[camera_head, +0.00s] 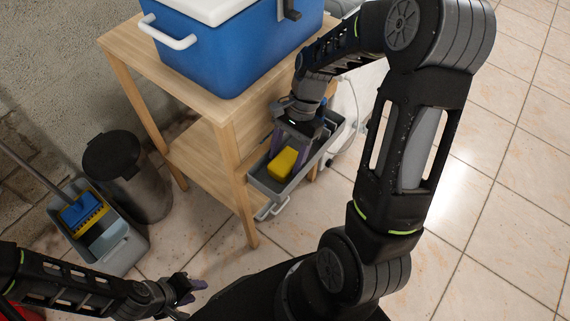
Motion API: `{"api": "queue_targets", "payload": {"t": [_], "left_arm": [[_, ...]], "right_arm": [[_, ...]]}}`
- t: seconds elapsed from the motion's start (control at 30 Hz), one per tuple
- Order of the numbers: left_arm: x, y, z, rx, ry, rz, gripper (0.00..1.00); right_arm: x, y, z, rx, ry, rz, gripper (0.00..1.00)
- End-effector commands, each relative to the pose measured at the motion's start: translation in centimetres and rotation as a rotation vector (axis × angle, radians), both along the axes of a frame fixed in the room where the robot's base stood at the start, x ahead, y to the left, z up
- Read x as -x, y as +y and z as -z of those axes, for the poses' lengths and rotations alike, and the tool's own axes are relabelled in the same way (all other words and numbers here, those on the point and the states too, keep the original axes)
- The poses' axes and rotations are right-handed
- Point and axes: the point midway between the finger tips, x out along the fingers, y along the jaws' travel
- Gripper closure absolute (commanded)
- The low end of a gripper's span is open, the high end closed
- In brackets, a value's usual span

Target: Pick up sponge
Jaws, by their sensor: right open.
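A yellow sponge (282,163) lies in a grey tray-like drawer (267,184) beside the wooden table. My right gripper (289,150) reaches down over the drawer, with its purple fingers at the sponge's upper end. It is open, and I cannot tell whether the fingers touch the sponge. My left gripper (192,291) is low at the bottom of the view, away from the sponge. Its purple fingertips show, but their gap is unclear.
A wooden table (122,57) carries a blue cooler (222,48) with a white handle. A dark bin (128,176) and a grey mop bucket (118,246) stand at the left. Tiled floor (510,170) is clear at the right.

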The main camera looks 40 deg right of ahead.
Motion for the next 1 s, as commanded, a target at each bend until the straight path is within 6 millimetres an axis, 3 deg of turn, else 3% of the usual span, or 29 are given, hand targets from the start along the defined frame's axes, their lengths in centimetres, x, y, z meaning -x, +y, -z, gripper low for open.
{"api": "queue_targets", "payload": {"t": [0.13, 0.73, 1.0], "left_arm": [[0.00, 0.00, 0.39, 0.000, 0.000, 0.000, 0.64], [0.01, 0.00, 0.33, 0.000, 0.000, 0.000, 0.64], [0.00, 0.00, 0.33, 0.000, 0.000, 0.000, 0.64]], "right_arm": [[0.23, 0.58, 1.41, -0.001, 0.001, 0.000, 0.44], [0.19, 0.59, 1.41, 0.000, -0.001, 0.000, 0.44], [0.19, 0.60, 1.41, 0.000, 0.000, 0.000, 0.65]]}}
